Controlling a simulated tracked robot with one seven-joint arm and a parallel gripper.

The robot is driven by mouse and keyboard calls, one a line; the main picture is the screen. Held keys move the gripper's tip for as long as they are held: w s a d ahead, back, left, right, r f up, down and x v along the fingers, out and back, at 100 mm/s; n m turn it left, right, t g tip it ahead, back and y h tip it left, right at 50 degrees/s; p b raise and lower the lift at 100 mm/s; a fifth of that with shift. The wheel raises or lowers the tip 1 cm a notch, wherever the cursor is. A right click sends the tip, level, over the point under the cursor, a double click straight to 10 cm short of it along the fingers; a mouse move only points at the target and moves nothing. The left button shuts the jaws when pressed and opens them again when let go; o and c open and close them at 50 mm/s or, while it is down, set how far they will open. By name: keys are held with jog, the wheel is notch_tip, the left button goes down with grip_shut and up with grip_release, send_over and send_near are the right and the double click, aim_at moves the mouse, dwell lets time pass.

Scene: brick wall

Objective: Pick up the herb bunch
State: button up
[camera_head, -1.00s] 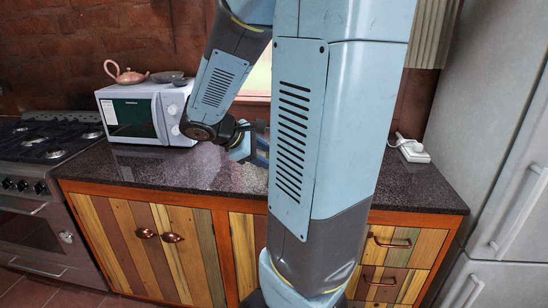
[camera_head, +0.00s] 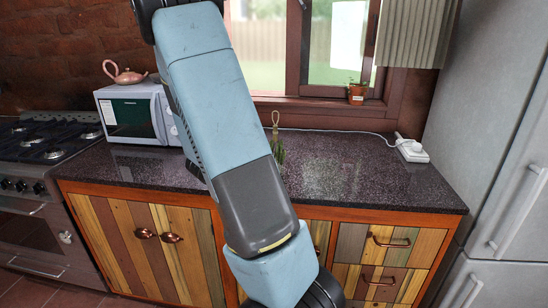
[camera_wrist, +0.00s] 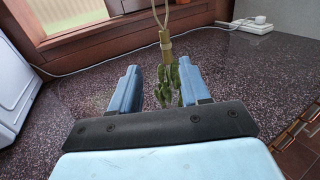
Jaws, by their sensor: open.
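The herb bunch is a bundle of green leaves with a tan wrapped top and a thin loop. In the head view the herb bunch (camera_head: 277,152) shows just right of my arm, near the back of the counter, loop upward. In the wrist view the herb bunch (camera_wrist: 187,84) is upright ahead of my gripper (camera_wrist: 159,68), nearer the right finger, which covers part of it. The two blue fingers are apart with nothing clasped. I cannot tell whether a finger touches the leaves. My gripper is hidden behind my arm in the head view.
The dark speckled counter (camera_head: 345,170) is clear to the right. A white microwave (camera_head: 135,112) with a teapot (camera_head: 124,73) on it stands left. A white power strip (camera_head: 411,150) with a cable lies at the back right. A small potted plant (camera_head: 356,94) sits on the windowsill.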

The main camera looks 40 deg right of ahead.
aim_at(274, 131)
jog(key=shift+s+x, duration=0.2)
jog(key=shift+x, duration=2.8)
jog(key=shift+s+x, duration=0.2)
jog(key=shift+x, duration=2.8)
jog(key=shift+c, duration=0.4)
grip_shut()
